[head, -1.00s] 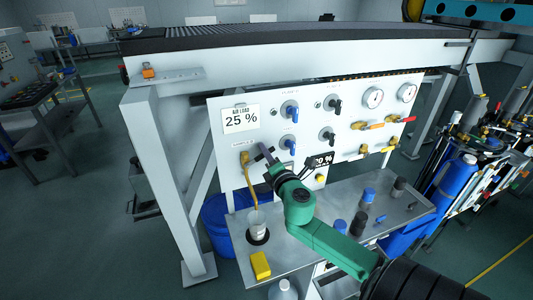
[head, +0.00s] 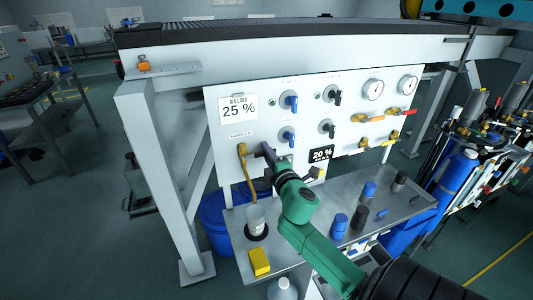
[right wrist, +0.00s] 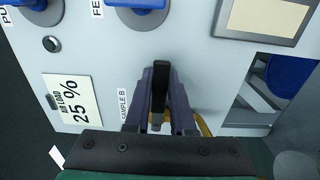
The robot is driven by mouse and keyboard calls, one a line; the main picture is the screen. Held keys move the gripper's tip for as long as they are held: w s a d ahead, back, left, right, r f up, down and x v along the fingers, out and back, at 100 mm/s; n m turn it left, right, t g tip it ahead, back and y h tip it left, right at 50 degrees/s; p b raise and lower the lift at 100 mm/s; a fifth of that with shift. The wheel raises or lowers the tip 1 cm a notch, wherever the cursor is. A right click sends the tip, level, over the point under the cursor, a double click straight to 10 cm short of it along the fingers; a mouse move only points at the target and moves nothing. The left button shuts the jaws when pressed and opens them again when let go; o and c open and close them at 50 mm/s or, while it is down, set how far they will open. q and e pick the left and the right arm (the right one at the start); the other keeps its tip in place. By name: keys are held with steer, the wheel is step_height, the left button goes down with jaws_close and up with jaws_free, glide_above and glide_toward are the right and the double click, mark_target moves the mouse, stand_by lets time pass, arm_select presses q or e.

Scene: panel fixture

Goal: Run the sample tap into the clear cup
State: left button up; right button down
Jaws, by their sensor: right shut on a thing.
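The brass sample tap (head: 242,152) sits at the lower left of the white panel, with a brass spout pointing down. The clear cup (head: 256,220) stands upright below the spout on the metal shelf; I cannot tell whether it holds liquid. My right gripper (head: 264,150) is at the panel, just right of the tap body. In the right wrist view, its two dark purple fingers (right wrist: 160,85) are shut on the tap's black handle (right wrist: 158,92). The fingers hide part of the handle and the brass body behind it. My left gripper is in neither view.
The shelf (head: 345,188) also carries a yellow block (head: 259,262), blue-capped and dark containers. Blue and black valve knobs, gauges and a "20 %" display (head: 321,154) are on the panel (head: 220,125). A blue drum (head: 214,220) stands below.

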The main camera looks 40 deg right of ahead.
steer(key=c, duration=0.8)
jaws_free()
steer(key=shift+f, duration=0.1)
steer(key=shift+o, duration=0.2)
steer(key=b+v, duration=0.3)
steer(key=v, duration=1.1)
steer(key=shift+s, duration=0.3)
steer(key=shift+a, duration=0.1)
